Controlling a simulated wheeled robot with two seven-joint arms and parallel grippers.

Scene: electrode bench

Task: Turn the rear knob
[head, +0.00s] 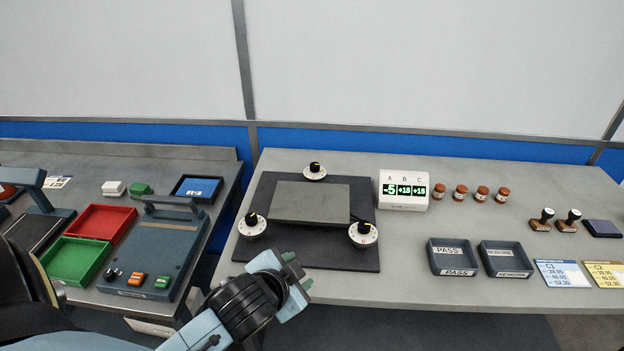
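The rear knob (315,169) is a white dial with a black grip and a yellow mark. It stands behind the raised grey plate (308,203) on a dark base (300,258). Two similar dials stand nearer me: a left knob (252,225) and a right knob (363,234). My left gripper (298,271), pale blue with green fingertips, is at the front edge of the bench, in front of the base and well short of the rear knob. My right gripper is out of view.
A display (404,190) reads A -5, B +15, C +15. Several brown jars (461,193) stand right of it. Two dark trays (452,257) (505,259), stamps (543,219) and cards lie farther right. A left bench holds red (102,226) and green (75,260) trays.

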